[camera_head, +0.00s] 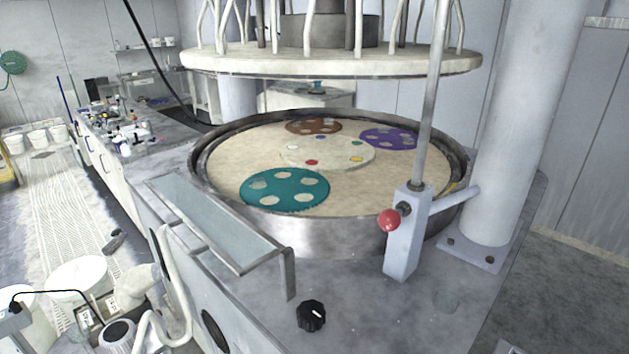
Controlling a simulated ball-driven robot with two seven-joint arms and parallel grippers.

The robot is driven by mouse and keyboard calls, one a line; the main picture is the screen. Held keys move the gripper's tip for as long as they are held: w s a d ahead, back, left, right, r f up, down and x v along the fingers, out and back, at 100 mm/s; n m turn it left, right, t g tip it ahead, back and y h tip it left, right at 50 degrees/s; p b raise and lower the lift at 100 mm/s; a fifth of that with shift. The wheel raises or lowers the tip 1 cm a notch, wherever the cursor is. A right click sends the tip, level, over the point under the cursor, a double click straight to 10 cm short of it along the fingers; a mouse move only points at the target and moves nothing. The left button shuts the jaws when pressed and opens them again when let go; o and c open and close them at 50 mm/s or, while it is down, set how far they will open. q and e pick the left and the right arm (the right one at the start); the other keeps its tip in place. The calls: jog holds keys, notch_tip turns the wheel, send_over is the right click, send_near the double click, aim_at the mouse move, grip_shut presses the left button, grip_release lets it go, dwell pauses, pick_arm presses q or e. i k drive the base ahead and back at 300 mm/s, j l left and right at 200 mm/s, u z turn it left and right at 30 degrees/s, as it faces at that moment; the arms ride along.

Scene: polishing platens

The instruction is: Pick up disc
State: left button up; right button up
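Three coloured discs with round holes lie on the pale round platen (345,190) of the polishing machine. The teal disc (285,202) is nearest, at the front left of the platen. The brown disc (313,122) lies at the back, and the purple disc (388,133) lies at the back right. Pale round pieces or openings show in the discs; I cannot tell which. A pale centre plate (326,152) with small coloured dots sits between the discs.
A metal rim (330,233) surrounds the platen, with a pale upper plate (330,62) hanging above. A tray-like shelf (215,215) stands front left. A post with a red knob (388,220) and a thick column (500,150) stand right. White buckets (78,275) stand lower left.

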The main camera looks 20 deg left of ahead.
aim_at(257, 183)
jog(key=i+j+z, duration=0.1)
jog(key=j+z, duration=0.9)
jog(key=j, duration=0.15)
